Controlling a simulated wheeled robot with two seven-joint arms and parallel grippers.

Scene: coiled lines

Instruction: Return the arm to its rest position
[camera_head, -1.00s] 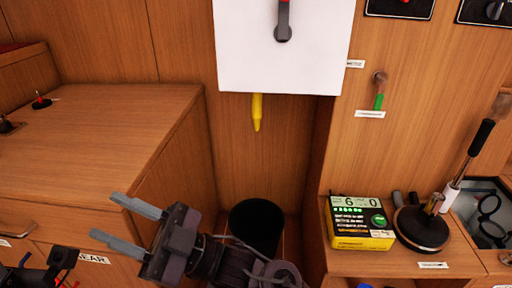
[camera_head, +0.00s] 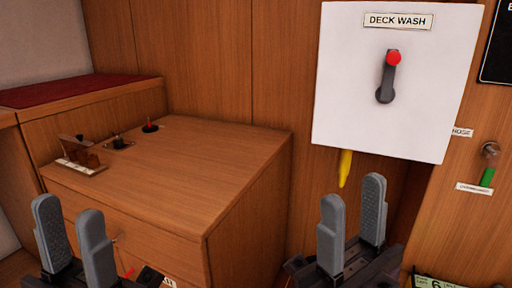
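My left gripper (camera_head: 68,208) is at the lower left, in front of the wooden cabinet's drawer front. Its two grey fingers point up and stand apart with nothing between them. My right gripper (camera_head: 353,190) is at the lower middle right, below the white panel. Its two grey fingers also point up, apart and empty. Most of both arms is below the picture's edge.
A white DECK WASH panel (camera_head: 345,105) with a red-knobbed lever (camera_head: 388,76) is above the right gripper. A yellow nozzle (camera_head: 345,167) hangs under it. The wooden cabinet (camera_head: 190,165) stands left, with small levers on top. A green-handled valve (camera_head: 488,171) is at the right.

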